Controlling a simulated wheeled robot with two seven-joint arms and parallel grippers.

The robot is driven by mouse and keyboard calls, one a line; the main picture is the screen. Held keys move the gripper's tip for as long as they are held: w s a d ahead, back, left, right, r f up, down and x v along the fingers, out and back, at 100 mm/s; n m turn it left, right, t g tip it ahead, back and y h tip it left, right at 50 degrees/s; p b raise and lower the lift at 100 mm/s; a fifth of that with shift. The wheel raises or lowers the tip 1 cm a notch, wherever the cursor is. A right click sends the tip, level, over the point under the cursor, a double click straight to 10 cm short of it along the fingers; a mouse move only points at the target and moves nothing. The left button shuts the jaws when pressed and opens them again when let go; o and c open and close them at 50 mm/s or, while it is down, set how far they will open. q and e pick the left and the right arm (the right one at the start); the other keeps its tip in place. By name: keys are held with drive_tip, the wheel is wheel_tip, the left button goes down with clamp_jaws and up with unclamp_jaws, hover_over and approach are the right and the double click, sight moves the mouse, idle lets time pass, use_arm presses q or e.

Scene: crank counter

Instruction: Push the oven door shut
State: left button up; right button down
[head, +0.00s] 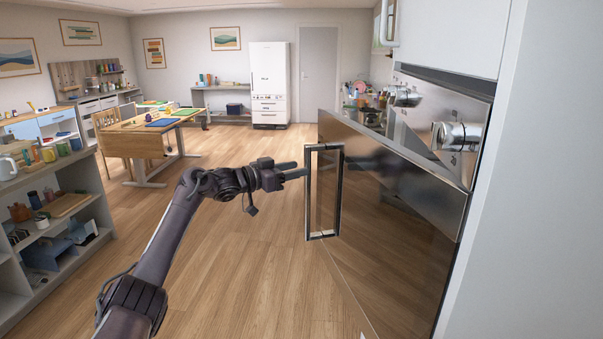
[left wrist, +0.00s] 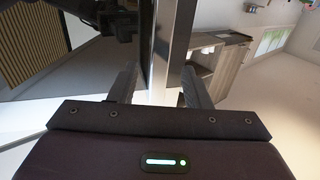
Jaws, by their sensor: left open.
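The oven door (head: 408,235) is a dark glossy panel with a steel top strip, standing out at an angle from the oven front on the right. Its tall rectangular handle (head: 323,236) is at the door's left, free edge. My left gripper (head: 297,170) is open, at the upper half of the handle, with its fingers pointing right. In the left wrist view, a pale metal bar (left wrist: 167,50) runs up between the two spread fingers (left wrist: 157,88), with dark glass to its left. I cannot tell whether the fingers touch it. My right gripper is not in view.
Two steel knobs (head: 457,136) stick out from the oven's panel above the door. A white cabinet wall (head: 535,200) is at the right. Grey shelves (head: 60,220) stand at the left, a wooden table (head: 135,143) farther back. The wood floor between is clear.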

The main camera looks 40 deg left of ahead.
use_arm(q)
drive_tip(key=shift+b+v, duration=0.65)
drive_tip(key=shift+v, duration=1.05)
drive_tip(key=shift+w, duration=0.1)
